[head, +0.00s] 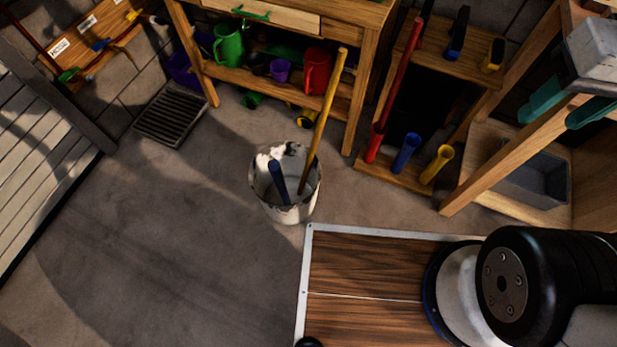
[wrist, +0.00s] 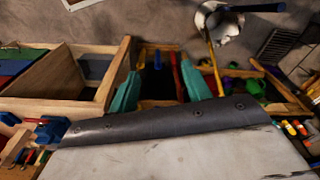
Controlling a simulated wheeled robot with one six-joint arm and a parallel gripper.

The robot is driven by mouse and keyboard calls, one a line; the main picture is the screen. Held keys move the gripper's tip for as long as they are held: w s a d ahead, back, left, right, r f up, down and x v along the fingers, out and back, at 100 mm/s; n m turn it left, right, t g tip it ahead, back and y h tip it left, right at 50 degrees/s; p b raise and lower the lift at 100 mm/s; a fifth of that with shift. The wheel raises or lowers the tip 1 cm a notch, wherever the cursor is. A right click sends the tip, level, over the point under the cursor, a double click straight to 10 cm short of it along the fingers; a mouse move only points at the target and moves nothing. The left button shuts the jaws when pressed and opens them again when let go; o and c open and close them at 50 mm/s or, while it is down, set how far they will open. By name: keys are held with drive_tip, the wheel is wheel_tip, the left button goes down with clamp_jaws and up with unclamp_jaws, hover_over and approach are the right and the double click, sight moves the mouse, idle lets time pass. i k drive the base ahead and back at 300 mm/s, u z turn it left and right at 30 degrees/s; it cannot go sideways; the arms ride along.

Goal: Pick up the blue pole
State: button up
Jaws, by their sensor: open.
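A blue pole (head: 278,182) leans inside a white, stained bucket (head: 290,212) on the floor; its lower end is hidden in the bucket. A longer yellow pole (head: 326,115) stands tilted in the same bucket. In the wrist view the bucket (wrist: 222,30) is at the top right, with the blue pole (wrist: 258,8) sticking out over its rim to the right. My gripper (head: 550,118) has teal fingers and is at the upper right of the head view, well apart from the bucket. Its fingers are spread and empty in the wrist view (wrist: 161,68).
A wooden workbench (head: 330,25) with watering cans stands behind the bucket. A rack (head: 400,180) right of it holds a red pole (head: 397,85) and blue and yellow tubes. A floor grate (head: 172,117) lies left. The floor left of the bucket is clear.

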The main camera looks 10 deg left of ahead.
sight(274, 167)
drive_tip(key=u, duration=1.55)
drive_tip(key=k, duration=0.5)
drive_tip(key=z, duration=1.4)
